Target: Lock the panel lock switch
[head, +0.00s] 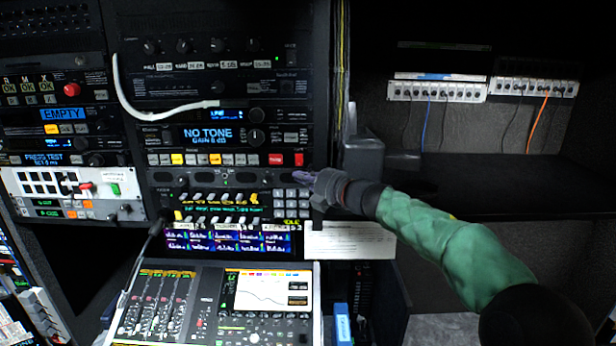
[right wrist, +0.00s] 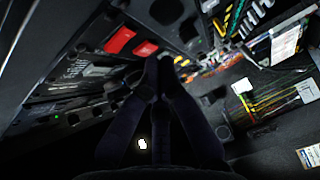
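My right gripper (head: 303,177) reaches in from the right, with its fingertips at the right edge of the rack, just below a row of lit buttons. In the right wrist view its two dark fingers (right wrist: 160,68) come together at the tips, with nothing seen between them. Two red buttons (right wrist: 121,40) lie just beyond and left of the tips; red buttons also show in the head view (head: 299,159). I cannot pick out the panel lock switch; the fingers may cover it, and labels are too small to read. My left gripper is not in view.
A NO TONE display (head: 208,134) is above the button row. A white cable (head: 124,92) hangs over the rack front. A keypad (head: 291,203) and a mixing console (head: 215,305) are below. A grey box (head: 372,153) stands right of the rack, near my wrist.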

